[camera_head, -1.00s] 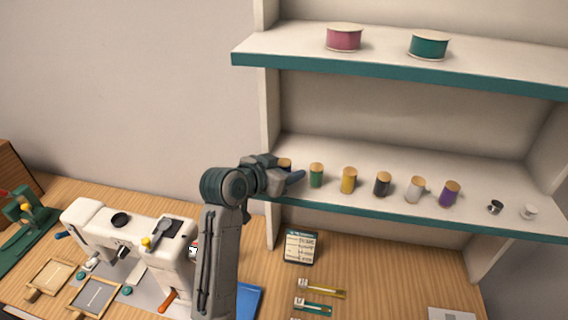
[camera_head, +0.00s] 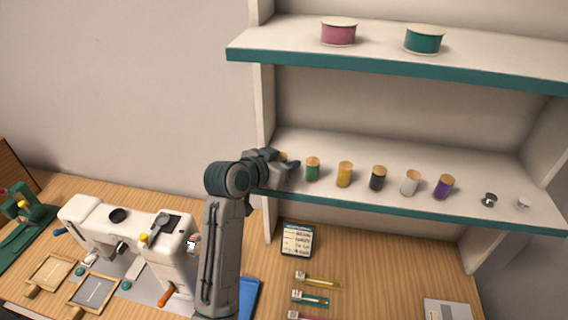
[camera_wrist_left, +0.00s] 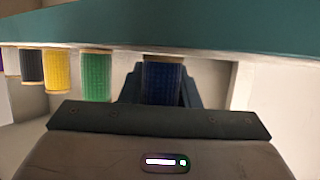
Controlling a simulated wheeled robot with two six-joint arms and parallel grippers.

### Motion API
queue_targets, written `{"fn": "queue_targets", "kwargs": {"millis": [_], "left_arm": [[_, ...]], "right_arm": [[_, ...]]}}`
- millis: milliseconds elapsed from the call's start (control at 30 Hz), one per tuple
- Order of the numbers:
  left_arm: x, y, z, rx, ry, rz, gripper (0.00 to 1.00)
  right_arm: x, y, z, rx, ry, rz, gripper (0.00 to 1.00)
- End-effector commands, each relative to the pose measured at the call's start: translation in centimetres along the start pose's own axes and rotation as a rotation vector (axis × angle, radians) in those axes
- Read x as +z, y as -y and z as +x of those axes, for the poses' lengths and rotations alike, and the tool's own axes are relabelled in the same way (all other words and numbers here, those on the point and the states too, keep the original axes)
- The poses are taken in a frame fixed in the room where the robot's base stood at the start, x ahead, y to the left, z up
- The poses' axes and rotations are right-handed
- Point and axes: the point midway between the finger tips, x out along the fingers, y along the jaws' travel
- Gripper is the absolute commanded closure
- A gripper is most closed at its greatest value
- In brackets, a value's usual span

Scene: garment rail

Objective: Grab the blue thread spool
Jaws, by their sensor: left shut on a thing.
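The blue thread spool (camera_wrist_left: 162,82) stands upright between the fingers of my left gripper (camera_wrist_left: 161,90) in the left wrist view. The fingers are shut on it from both sides. In the head view, my left gripper (camera_head: 287,168) reaches over the front edge of the middle shelf at its left end and hides most of the blue spool. The green spool (camera_head: 313,169) stands just to the right of the fingers, and also shows in the wrist view (camera_wrist_left: 96,76). My right gripper is in neither view.
Along the middle shelf (camera_head: 400,207) stand yellow (camera_head: 344,174), black (camera_head: 378,178), white (camera_head: 410,183) and purple (camera_head: 443,187) spools. The upper shelf (camera_head: 390,70) hangs above. A sewing machine (camera_head: 130,240) stands on the table, left of my arm.

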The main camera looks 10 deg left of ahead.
Motion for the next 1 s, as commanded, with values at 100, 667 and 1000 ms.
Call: {"fn": "queue_targets", "kwargs": {"millis": [100,667,1000], "left_arm": [[-0.5,0.0,-0.1,0.000,-0.003,0.001,0.93],[-0.7,-0.6,-7.6,-0.005,-0.004,0.005,0.93],[0.5,-1.4,-14.6,-0.002,0.004,0.000,0.93]], "right_arm": [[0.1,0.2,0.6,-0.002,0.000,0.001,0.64],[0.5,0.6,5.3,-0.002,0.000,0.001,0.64],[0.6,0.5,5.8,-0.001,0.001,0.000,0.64]]}}
